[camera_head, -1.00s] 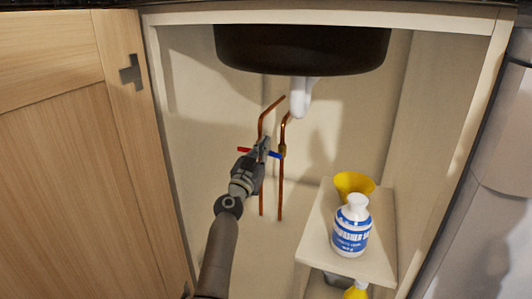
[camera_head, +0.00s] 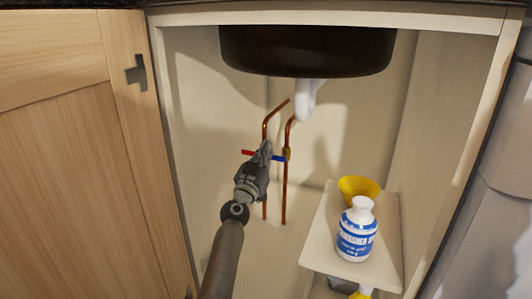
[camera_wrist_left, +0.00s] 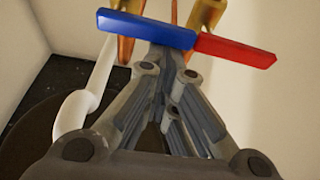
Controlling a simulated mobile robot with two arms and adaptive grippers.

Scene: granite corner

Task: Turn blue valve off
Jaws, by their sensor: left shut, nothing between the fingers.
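The blue valve handle (camera_head: 279,158) lies crosswise at the brass fitting of the right copper pipe. In the left wrist view the blue handle (camera_wrist_left: 147,30) spans the top, its right end meeting the red handle (camera_wrist_left: 236,51). The red handle (camera_head: 247,152) also shows in the head view, left of my gripper. My left gripper (camera_head: 264,150) is shut and empty, its fingertips between the red and blue parts. In the left wrist view its fingertips (camera_wrist_left: 170,57) sit right by the blue handle's edge; I cannot tell whether they touch. My right gripper is not in view.
Copper pipes (camera_head: 285,192) run up the cabinet's back. The dark sink basin (camera_head: 305,52) and white drain (camera_head: 306,100) hang above. A shelf (camera_head: 318,240) at right holds a white-blue bottle (camera_head: 356,235) and yellow funnel (camera_head: 358,187). The open wooden door (camera_head: 90,170) stands at left.

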